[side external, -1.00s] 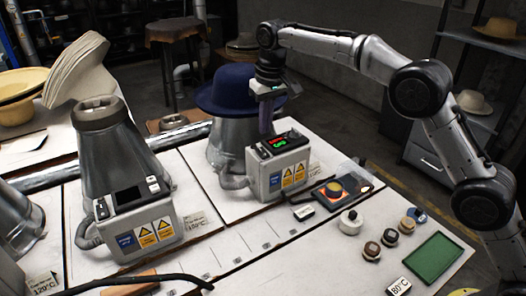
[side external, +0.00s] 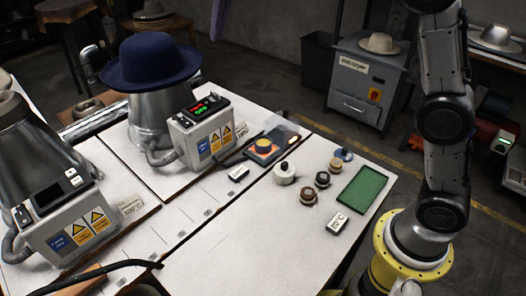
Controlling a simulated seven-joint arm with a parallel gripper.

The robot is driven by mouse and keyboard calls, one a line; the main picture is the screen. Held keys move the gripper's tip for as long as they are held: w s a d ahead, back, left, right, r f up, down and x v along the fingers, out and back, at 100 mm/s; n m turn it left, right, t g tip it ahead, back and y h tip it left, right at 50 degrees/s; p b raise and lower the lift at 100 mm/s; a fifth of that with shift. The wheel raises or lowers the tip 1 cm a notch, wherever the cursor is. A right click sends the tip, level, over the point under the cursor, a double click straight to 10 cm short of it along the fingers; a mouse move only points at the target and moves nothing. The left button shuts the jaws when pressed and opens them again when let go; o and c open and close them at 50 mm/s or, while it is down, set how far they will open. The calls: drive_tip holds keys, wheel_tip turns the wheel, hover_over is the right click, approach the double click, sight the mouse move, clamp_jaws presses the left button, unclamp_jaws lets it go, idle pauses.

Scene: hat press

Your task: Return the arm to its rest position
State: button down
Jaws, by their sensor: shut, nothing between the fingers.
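My arm (side external: 445,120) rises from its yellow base ring at the right and leaves the picture at the top. Only the purple fingers of my gripper (side external: 220,16) show, at the top edge, shut and empty, above and to the right of the blue hat. The rest of my gripper is out of the picture. The blue felt hat (side external: 152,58) sits on the metal cone of the far press (side external: 150,112), apart from my gripper. The control box (side external: 203,128) of that press has a lit red and green display.
A second press (side external: 45,165) stands bare at the left. A grey cabinet (side external: 362,82) with a hat stands behind.

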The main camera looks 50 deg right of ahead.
drive_tip(key=s+d+r+t, duration=0.1)
drive_tip(key=s+d, duration=0.2)
drive_tip(key=s, duration=0.7)
drive_tip(key=s+d+r+t, duration=0.1)
drive_tip(key=s+d, duration=0.2)
drive_tip(key=s, duration=0.7)
drive_tip(key=s+d+f+n, duration=0.1)
drive_tip(key=s+f, duration=1.2)
drive_tip(key=f, duration=0.2)
drive_tip(key=shift+f, duration=0.4)
